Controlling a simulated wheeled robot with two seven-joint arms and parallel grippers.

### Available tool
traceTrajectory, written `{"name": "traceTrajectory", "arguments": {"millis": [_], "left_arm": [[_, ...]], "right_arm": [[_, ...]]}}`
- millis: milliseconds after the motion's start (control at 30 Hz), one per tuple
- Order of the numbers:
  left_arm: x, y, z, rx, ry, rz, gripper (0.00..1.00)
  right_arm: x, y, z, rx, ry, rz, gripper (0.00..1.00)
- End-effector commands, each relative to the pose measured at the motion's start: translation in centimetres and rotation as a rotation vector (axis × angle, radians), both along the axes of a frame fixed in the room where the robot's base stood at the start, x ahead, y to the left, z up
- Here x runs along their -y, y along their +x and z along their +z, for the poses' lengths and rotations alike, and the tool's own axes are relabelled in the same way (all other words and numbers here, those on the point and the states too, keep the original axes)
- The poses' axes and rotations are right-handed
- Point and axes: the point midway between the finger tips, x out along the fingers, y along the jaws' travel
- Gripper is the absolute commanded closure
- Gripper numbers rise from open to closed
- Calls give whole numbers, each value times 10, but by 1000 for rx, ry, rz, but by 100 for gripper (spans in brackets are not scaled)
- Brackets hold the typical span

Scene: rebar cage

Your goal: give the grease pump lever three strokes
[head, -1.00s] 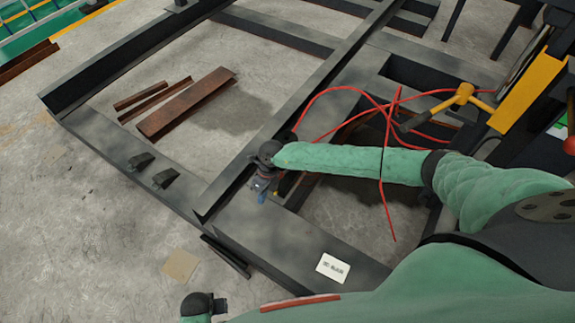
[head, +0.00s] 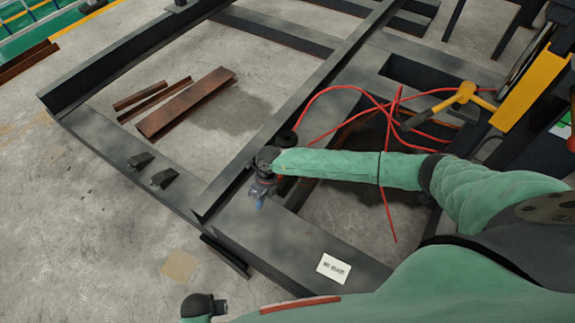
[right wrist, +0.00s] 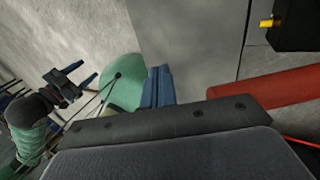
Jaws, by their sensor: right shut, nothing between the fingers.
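My right gripper (head: 259,203) is over the dark steel frame, left of centre in the head view. Its blue fingers are shut together with nothing between them, as the right wrist view (right wrist: 157,86) also shows. A red rounded bar (right wrist: 268,95) lies right of the fingers, apart from them; I cannot tell if it is the pump lever. A dark round part (head: 286,138) shows just behind the right wrist. No lever can be made out clearly in the head view. My left gripper (right wrist: 75,78) shows in the right wrist view with its blue fingers apart, empty.
Red hoses (head: 345,91) loop over the frame opening. A white label (head: 333,268) is on the near beam (head: 270,240). Rusty steel pieces (head: 188,103) lie on the floor. A black box with a yellow fitting (right wrist: 267,22) is at upper right.

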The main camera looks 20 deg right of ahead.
Motion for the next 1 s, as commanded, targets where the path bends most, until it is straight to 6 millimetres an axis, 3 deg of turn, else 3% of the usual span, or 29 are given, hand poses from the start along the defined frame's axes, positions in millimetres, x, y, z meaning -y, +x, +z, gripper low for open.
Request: {"name": "traceTrajectory", "arguments": {"millis": [1000], "left_arm": [[0, 0, -7, 0, 0, 0, 49]], "right_arm": [[-5, -4, -14, -1, -1, 0, 100]]}}
